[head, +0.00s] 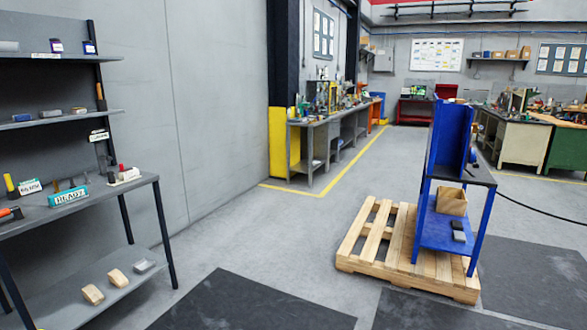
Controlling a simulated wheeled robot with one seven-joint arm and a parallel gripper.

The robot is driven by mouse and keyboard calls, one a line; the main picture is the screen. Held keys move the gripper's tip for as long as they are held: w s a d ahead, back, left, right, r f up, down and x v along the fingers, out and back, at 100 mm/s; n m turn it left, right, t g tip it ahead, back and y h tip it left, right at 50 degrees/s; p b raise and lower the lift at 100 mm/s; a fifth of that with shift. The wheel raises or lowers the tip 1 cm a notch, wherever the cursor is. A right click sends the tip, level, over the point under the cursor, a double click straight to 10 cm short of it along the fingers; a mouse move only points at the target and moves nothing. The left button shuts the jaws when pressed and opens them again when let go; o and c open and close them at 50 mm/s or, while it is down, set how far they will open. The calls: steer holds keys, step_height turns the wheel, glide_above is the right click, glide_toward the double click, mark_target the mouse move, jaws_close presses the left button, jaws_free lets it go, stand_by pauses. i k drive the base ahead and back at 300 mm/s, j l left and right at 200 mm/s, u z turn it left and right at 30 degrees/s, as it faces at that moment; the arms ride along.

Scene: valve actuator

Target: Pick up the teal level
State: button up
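A teal block with a white lettered face (69,196) lies on the grey workbench top (120,190) at the left of the head view. My gripper is not in view.
Above the bench are shelves (60,119) with small boxes; the lower shelf (100,306) holds wooden blocks (92,294). A blue stand (440,231) is on a wooden pallet (358,262) at right. Grey floor lies between, with dark mats (245,308).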

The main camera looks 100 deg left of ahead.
mark_target(57, 200)
steer(key=u, duration=4.25)
steer(key=i+j+z, duration=0.3)
steer(key=i+j, duration=0.5)
steer(key=i, duration=0.2)
steer(key=i+j+z, duration=0.3)
steer(key=i+j, duration=0.65)
steer(key=j, duration=0.25)
